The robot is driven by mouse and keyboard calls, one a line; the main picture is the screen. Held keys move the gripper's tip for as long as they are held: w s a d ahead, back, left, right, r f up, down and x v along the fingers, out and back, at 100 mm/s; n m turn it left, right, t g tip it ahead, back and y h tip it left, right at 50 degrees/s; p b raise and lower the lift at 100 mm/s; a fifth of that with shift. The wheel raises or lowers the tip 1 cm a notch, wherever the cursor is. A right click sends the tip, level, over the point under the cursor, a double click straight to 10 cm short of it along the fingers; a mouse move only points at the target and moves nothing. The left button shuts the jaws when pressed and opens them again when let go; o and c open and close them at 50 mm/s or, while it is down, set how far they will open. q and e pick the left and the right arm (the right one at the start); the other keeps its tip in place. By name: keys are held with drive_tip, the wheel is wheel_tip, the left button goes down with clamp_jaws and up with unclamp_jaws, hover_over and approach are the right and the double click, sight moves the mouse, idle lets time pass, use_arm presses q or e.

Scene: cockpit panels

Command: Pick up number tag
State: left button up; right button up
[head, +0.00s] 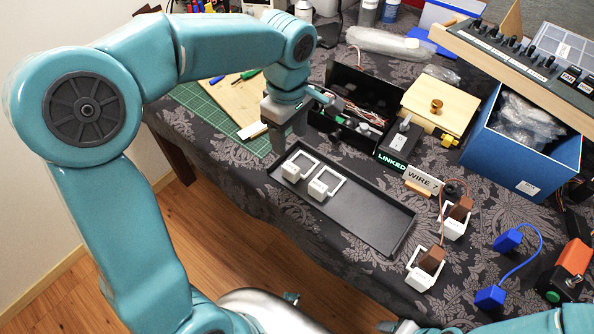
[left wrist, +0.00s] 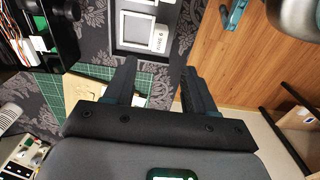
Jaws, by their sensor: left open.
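A small white piece (head: 252,130) lies by the wooden board; I cannot tell which of these is the number tag. My left gripper (head: 286,142) is open, pointing down just beyond the tray's left end. Its fingers (left wrist: 157,78) hold nothing visible.
A black bin (head: 347,83) with wires, a wooden box (head: 441,102) and a blue box (head: 533,160) stand behind the tray. A green mat (head: 196,99) is at left. A "WIRE 7" sign (head: 422,180) and blue wired plugs (head: 490,297) are at right.

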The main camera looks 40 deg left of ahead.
use_arm(q)
hover_over(291, 167)
drive_tip(key=f, duration=0.4)
drive_tip(key=shift+s+a+f+b, duration=0.15)
drive_tip(key=shift+s+f+b, duration=0.1)
drive_tip(key=shift+b, duration=0.05)
drive_tip(key=shift+w+f, duration=0.15)
drive_tip(key=shift+f, duration=0.5)
wheel_tip(291, 167, down, 4)
drive_tip(key=shift+w+f+b, duration=0.1)
drive_tip(key=shift+f+b, duration=0.1)
drive_tip(key=shift+b, duration=0.15)
clamp_jaws()
